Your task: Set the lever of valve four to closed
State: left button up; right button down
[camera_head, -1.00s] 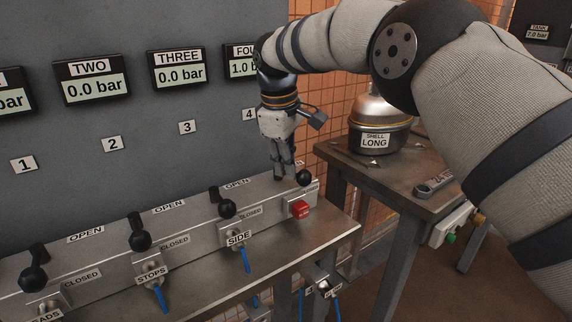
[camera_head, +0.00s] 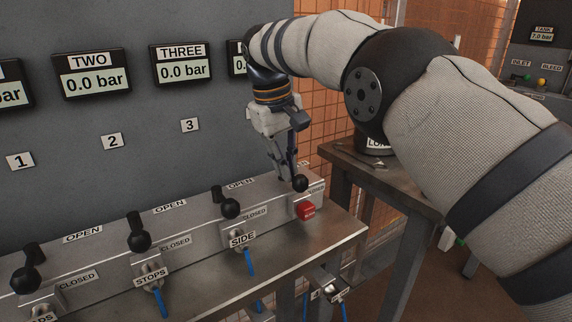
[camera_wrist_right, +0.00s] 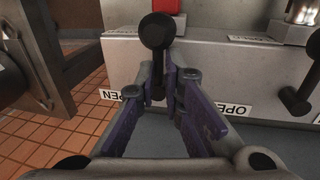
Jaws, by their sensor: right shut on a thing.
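The lever of valve four, at the right end of the valve bench (camera_head: 345,225), ends in a round black knob (camera_head: 299,184). My right gripper (camera_head: 289,178) points down at this lever. In the right wrist view the black knob (camera_wrist_right: 156,31) stands just beyond the fingertips (camera_wrist_right: 165,80), which are closed around the stem below it. The stem is partly hidden by the fingers. My left gripper is out of view.
The neighbouring lever marked SIDE (camera_head: 230,208) stands to the left, then the STOPS lever (camera_head: 139,241) and another at far left. OPEN labels lie behind these levers, CLOSED labels in front.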

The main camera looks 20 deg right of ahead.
jog(key=shift+s+d+f, duration=0.1)
jog(key=shift+d+f, duration=0.15)
jog(key=c, duration=1.7)
grip_release()
jog(key=shift+d, duration=0.15)
jog(key=shift+a+r, duration=0.1)
jog(key=shift+a, duration=0.1)
